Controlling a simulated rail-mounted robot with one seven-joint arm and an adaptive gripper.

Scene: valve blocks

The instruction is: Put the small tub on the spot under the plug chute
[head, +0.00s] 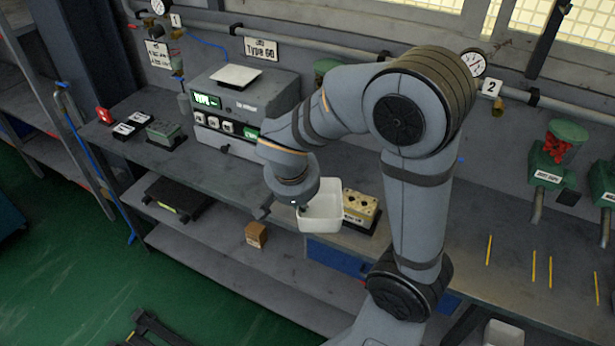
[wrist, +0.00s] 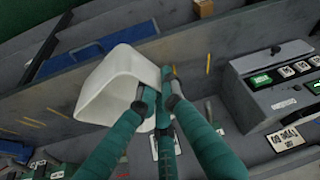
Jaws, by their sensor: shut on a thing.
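The small white tub (head: 322,209) hangs in the air in front of the bench, held at its rim by my gripper (head: 300,208). In the wrist view the teal fingers of my gripper (wrist: 160,92) close on the rim of the tub (wrist: 108,88), which looks tilted there. A green chute (head: 548,168) with red pieces in its top stands at the bench's right, and another green chute (head: 606,182) is at the picture's edge. Their labels are too small to read surely. Yellow lines (head: 534,266) mark the bench in front of them.
A tan block with holes (head: 361,208) stands on the bench just right of the tub. A grey machine (head: 240,108) with a display stands at the back left. A brown box (head: 256,234) is on the lower shelf. The bench around the yellow lines is clear.

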